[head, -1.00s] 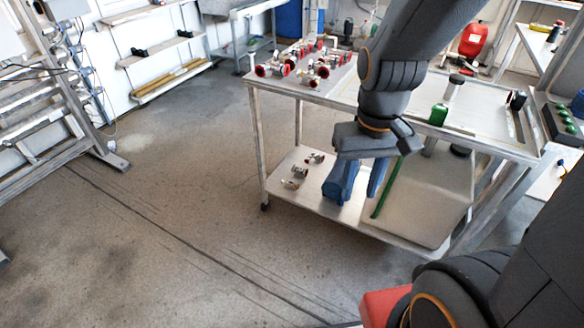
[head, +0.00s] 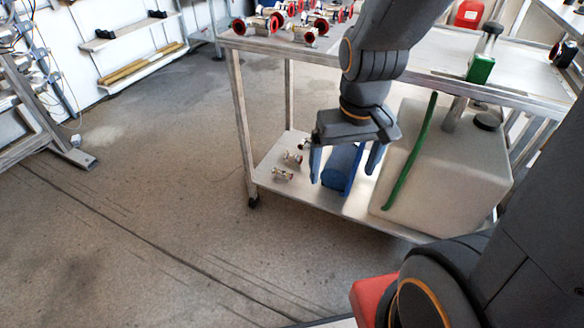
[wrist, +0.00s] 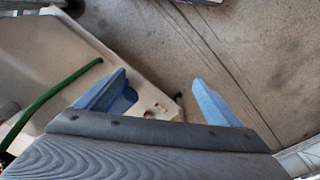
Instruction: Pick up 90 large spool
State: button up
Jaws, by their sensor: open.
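Several spools with red-faced flanges stand on the cart's top at its left end in the head view, among them one at the front (head: 305,29) and one at the corner (head: 256,25). Some are cut off by the top edge, and I cannot tell which is the 90 large one. Smaller metal spools (head: 283,173) lie on the lower shelf. My gripper (head: 343,177) is open, blue fingers pointing down, in front of the cart, below its top and apart from the red-flanged spools. In the wrist view my gripper (wrist: 158,77) has nothing between its fingers.
The cart's lower shelf (head: 268,160) holds a blue object (head: 340,163) behind my gripper and a big whitish tank (head: 455,180) with a green hose (head: 408,160). The floor (head: 140,190) left of the cart is open.

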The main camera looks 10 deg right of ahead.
jog(key=w+f+b, duration=0.6)
jog(key=f+b, duration=0.5)
jog(key=f, duration=0.1)
jog(key=m+t+h+b, duration=0.3)
jog(key=m+b, duration=0.4)
jog(key=b, duration=0.3)
send_over(293, 159)
jog(key=a, duration=0.1)
notch_tip(293, 159, down, 28)
jog(key=shift+g, duration=0.3)
jog(key=shift+b+x, duration=1.65)
jog(key=shift+x, duration=1.1)
jog(key=shift+s, duration=0.1)
jog(key=c, duration=1.3)
